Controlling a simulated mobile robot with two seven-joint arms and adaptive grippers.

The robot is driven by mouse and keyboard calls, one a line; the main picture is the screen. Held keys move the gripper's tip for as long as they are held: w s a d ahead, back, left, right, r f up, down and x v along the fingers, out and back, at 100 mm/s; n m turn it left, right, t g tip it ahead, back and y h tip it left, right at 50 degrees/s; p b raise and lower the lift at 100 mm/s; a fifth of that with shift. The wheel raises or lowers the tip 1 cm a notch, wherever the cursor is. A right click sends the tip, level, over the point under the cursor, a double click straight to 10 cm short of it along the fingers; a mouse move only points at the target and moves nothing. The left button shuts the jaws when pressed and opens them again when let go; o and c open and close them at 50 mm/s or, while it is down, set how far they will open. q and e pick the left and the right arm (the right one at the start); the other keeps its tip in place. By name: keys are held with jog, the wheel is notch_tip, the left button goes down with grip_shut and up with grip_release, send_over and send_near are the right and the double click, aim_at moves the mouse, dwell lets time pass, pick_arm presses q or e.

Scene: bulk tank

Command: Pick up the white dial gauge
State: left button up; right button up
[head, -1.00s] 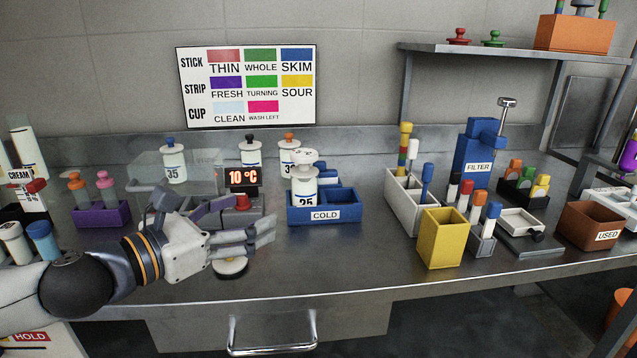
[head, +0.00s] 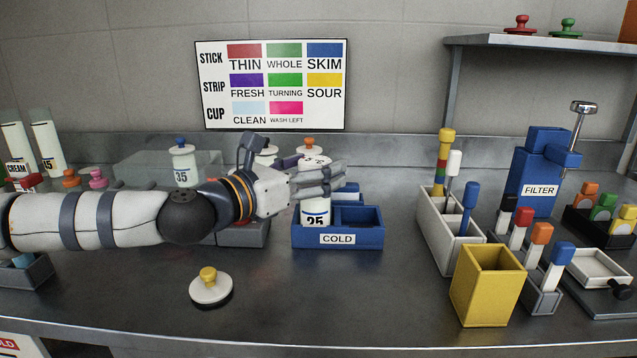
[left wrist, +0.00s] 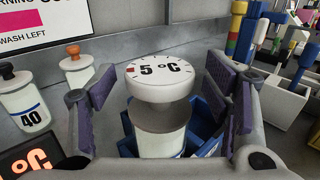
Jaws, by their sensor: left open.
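The white dial gauge (left wrist: 160,78) is a round white head whose face reads "5 °C". In the left wrist view it sits above a white bottle (left wrist: 160,140) that stands in the blue COLD tray (head: 359,216). In the head view the gauge (head: 316,159) is partly hidden behind my left gripper's fingers. My left gripper (head: 318,180) is open, its padded fingers apart on either side of the gauge in the wrist view. I see gaps there between gauge and fingers. My right gripper is not in view.
A bottle marked 35 (head: 182,165) stands behind my left arm. A white disc with a yellow knob (head: 211,288) lies on the front of the counter. Right of the tray stand a white rack (head: 452,240), a yellow box (head: 487,290) and a blue FILTER unit (head: 532,180).

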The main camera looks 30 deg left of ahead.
pick_arm(q)
jog(key=shift+r, duration=0.15)
jog(key=c, duration=1.4)
jog(key=r+p, duration=0.2)
jog(key=r, duration=0.3)
jog(key=r+p, duration=0.2)
jog(key=r, duration=0.3)
jog(key=shift+s+r, duration=0.2)
jog(key=shift+r, duration=0.2)
jog(key=shift+t, duration=0.7)
jog(key=r, duration=0.2)
jog(key=s+r+p, duration=0.1)
jog(key=r, duration=0.1)
jog(key=s+r+p, duration=0.1)
jog(key=r, duration=0.2)
jog(key=shift+s+r, duration=0.1)
jog(key=shift+s, duration=0.05)
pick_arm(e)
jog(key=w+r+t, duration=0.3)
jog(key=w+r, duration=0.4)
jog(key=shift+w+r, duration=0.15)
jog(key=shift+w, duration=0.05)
pick_arm(q)
jog(key=shift+r+b, duration=0.3)
jog(key=shift+r, duration=0.25)
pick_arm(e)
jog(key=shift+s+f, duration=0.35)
